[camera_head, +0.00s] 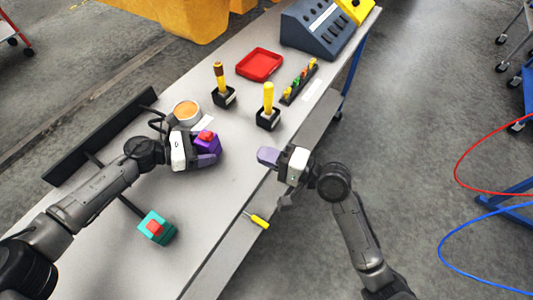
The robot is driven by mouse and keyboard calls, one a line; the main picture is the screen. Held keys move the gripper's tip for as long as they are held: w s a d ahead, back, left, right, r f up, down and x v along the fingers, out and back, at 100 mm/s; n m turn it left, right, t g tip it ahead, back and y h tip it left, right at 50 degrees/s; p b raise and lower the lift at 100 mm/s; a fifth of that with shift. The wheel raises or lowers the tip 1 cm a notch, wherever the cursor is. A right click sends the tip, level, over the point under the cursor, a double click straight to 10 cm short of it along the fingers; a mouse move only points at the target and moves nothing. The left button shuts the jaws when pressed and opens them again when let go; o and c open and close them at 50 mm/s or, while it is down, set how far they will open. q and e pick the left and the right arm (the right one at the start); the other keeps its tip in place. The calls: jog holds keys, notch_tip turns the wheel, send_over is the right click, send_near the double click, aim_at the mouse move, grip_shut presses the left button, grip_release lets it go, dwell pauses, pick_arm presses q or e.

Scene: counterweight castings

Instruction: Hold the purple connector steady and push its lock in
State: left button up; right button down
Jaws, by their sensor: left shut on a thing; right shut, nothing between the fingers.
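The purple connector (207,146) is on the grey table at the left middle, with its red lock (206,135) showing on its upper side. My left gripper (196,150) is shut on the purple connector from its left side, and its fingers partly hide it. My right gripper (268,157) is shut and empty. It is at the table's right edge, to the right of the connector and clearly apart from it. How deep the red lock sits is too small to tell.
A teal connector with a red part (156,228) stands in front. A yellow screwdriver (257,219) lies near the table edge. Behind are a round container (187,112), two upright yellow-handled tools (268,104), a red tray (259,65) and a dark control box (316,28).

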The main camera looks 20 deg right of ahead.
pick_arm(q)
jog(key=shift+f, duration=0.15)
jog(key=o, duration=0.8)
